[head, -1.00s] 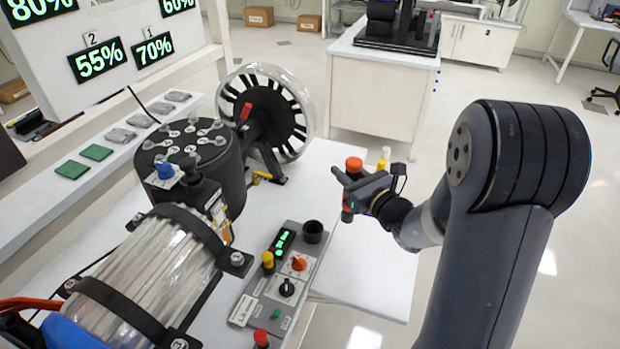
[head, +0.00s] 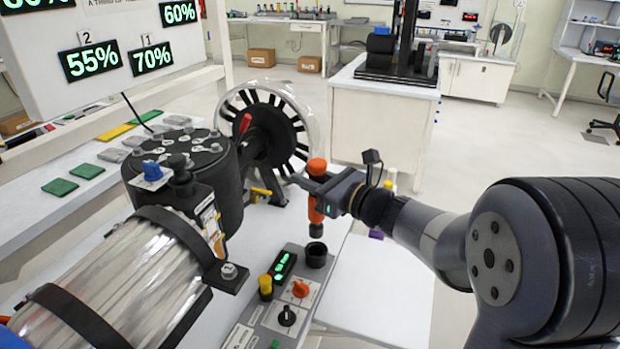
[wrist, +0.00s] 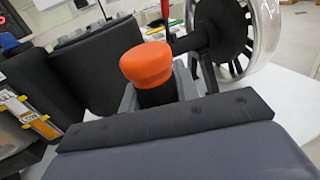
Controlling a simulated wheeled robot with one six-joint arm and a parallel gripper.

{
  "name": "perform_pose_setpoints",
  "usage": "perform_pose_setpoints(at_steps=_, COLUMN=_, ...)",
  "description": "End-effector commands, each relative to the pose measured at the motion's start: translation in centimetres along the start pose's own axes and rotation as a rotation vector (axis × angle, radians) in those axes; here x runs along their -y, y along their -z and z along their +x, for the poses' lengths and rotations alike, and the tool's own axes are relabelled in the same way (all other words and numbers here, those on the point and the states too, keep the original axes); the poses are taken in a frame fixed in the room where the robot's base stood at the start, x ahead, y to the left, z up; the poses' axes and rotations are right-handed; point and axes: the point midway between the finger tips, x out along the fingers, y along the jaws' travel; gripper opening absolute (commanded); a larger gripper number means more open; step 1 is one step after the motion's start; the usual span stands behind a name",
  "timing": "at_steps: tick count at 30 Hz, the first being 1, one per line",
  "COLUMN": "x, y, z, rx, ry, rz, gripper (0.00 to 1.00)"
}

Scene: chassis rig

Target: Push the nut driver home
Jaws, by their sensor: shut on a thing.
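The nut driver (head: 316,213), orange with a dark band and a dark lower end, stands about upright in my gripper (head: 318,187). My gripper is shut on its upper part, below the orange cap. The dark lower end hangs just above the black cup (head: 316,255) on the control panel, and a small gap seems to show between them. In the wrist view the nut driver's orange cap (wrist: 146,64) sticks up beyond the gripper body; its lower part and the cup are hidden there.
The control panel (head: 245,334) carries a green display, a yellow button (head: 265,283) and an orange knob (head: 299,289). A black drum (head: 190,165) and a clear-rimmed wheel (head: 270,125) stand left and behind. White table is clear right of the panel.

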Motion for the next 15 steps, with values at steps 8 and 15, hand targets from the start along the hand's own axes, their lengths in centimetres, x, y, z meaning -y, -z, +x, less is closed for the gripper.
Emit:
perform_pose_setpoints(at_steps=8, x=0.0, y=1.2, z=-0.1, rx=0.001, ry=0.003, rz=-0.002, gripper=0.03)
perform_pose_setpoints(at_steps=15, x=0.0, y=3.3, z=-0.1, rx=0.001, ry=0.003, rz=-0.002, gripper=0.03)
